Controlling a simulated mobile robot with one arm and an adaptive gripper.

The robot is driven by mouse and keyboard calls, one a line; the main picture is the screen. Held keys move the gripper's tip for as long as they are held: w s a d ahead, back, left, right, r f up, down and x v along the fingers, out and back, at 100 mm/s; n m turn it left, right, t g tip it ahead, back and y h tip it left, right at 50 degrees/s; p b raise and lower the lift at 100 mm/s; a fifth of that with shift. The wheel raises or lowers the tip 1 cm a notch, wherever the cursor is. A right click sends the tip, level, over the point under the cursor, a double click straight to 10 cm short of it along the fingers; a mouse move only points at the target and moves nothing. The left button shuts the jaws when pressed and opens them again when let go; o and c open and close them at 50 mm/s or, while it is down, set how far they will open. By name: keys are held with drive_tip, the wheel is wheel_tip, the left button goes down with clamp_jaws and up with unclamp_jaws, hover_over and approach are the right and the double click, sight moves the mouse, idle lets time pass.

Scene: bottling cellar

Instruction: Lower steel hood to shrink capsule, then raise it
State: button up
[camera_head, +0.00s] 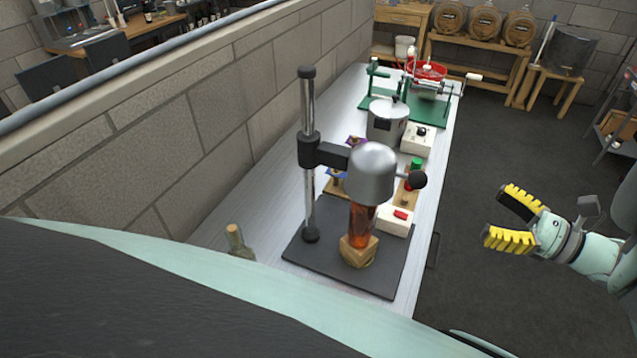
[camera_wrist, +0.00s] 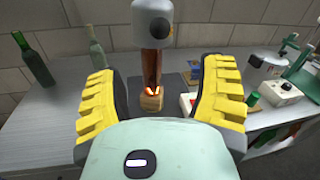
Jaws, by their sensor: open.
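The steel hood (camera_head: 372,172) hangs on a black bracket on an upright post (camera_head: 308,150), with a black ball knob (camera_head: 417,179) at its right. In the head view an amber-brown bottle (camera_head: 361,222) stands upright under it in a wooden block (camera_head: 358,251) on a dark base plate (camera_head: 335,267). The hood hides the bottle's top, so I cannot see the capsule. My gripper (camera_head: 510,217) is open and empty, right of the bench and apart from the hood. In the wrist view its yellow fingers (camera_wrist: 163,100) frame the hood (camera_wrist: 152,20) and bottle.
A white switch box with a red button (camera_head: 398,218) sits right of the bottle. A steel pot (camera_head: 386,122) and a green-based device (camera_head: 420,105) stand farther back. Green bottles (camera_wrist: 33,60) stand at the left in the wrist view. The aisle floor (camera_head: 480,160) is clear.

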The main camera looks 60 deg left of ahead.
sight(427, 182)
drive_tip(key=p+x, duration=0.5)
drive_tip(key=x, duration=0.9)
drive_tip(key=shift+s+a+p, duration=0.2)
drive_tip(key=shift+a+p, duration=0.1)
drive_tip(key=shift+a, duration=0.05)
drive_tip(key=shift+d+r, duration=0.1)
clamp_jaws()
